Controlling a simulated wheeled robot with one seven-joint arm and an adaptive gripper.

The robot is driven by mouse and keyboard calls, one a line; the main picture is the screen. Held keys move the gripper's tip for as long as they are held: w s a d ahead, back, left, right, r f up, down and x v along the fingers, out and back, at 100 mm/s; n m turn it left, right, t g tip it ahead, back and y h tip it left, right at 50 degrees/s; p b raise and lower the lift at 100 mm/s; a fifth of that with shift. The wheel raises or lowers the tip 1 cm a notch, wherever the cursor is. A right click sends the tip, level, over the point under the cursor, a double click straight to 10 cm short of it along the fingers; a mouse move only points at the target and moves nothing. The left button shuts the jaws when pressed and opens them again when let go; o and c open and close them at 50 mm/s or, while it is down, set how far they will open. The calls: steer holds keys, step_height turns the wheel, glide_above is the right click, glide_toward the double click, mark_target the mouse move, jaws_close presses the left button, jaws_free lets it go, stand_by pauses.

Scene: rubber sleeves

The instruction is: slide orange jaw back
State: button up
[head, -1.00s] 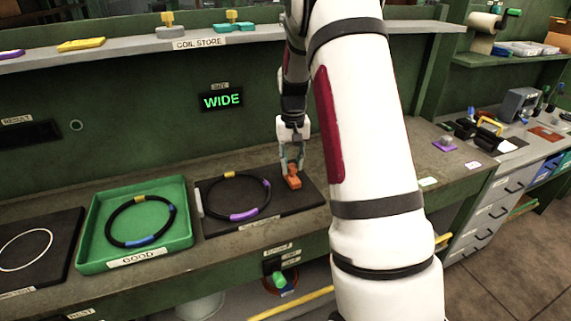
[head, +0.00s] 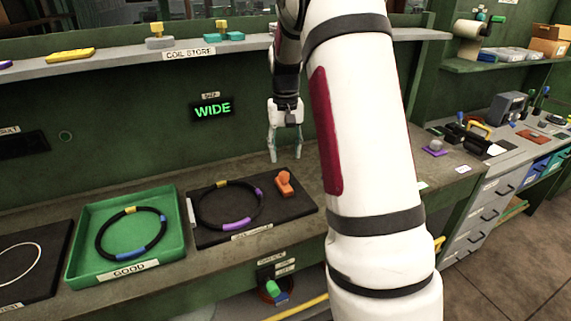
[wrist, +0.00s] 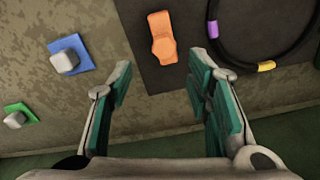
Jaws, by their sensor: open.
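The orange jaw (head: 284,184), a small block with a rounded knob, sits on the right part of a black plate (head: 300,209) on the bench. It also shows at the top of the wrist view (wrist: 162,38). A black ring (head: 205,222) with yellow and purple bands lies on the same plate, left of the jaw in the head view and apart from it. My gripper (head: 286,158) is open and empty, its fingers pointing down behind the jaw. In the wrist view, my fingertips (wrist: 160,68) are spread and clear of the jaw.
A green tray (head: 78,262) with another banded ring stands left of the plate. A lit sign (head: 212,110) reads WIDE on the back wall. A blue tile (wrist: 70,55) and a green tile (wrist: 21,116), each with a grey knob, lie beside the plate. The coil shelf (head: 120,58) runs above.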

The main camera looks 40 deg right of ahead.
steer(key=shift+r, duration=2.55)
